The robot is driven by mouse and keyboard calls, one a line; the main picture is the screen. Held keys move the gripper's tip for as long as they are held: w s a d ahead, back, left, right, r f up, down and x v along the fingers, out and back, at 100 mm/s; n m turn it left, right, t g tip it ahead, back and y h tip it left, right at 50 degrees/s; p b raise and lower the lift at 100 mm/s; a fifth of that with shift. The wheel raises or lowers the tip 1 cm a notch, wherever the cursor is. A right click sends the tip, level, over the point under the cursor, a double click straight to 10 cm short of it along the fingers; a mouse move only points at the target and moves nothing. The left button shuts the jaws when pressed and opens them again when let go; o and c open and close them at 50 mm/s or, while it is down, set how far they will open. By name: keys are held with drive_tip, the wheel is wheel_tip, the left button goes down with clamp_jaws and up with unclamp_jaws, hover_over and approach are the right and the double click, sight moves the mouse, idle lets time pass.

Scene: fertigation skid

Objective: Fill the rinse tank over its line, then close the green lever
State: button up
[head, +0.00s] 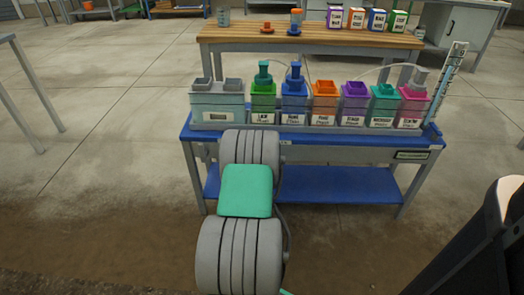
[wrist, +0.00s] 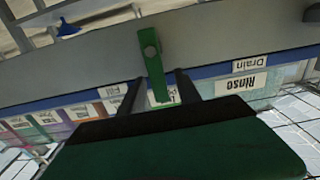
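In the wrist view, which is upside down, the green lever (wrist: 151,62) hangs across a grey rail from a round pivot. My gripper (wrist: 158,77) has its two dark fingers apart, one on each side of the lever, with gaps visible; it looks open. The lever's far end is close to the dark body of my gripper. A white "Rinse" label (wrist: 239,84) is to the right. The water level and line of the rinse tank cannot be made out. In the head view my arm hides the gripper and the lever.
A "Drain" label (wrist: 251,63) and a "Fill" label (wrist: 112,90) flank the lever. In the head view a grey unit (head: 217,116) and several coloured tanks (head: 324,102) stand on the blue bench (head: 300,138). A wooden table (head: 330,38) is behind.

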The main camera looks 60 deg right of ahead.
drive_tip(key=v, duration=0.7)
drive_tip(key=shift+s+a, duration=0.25)
drive_tip(key=shift+a, duration=0.1)
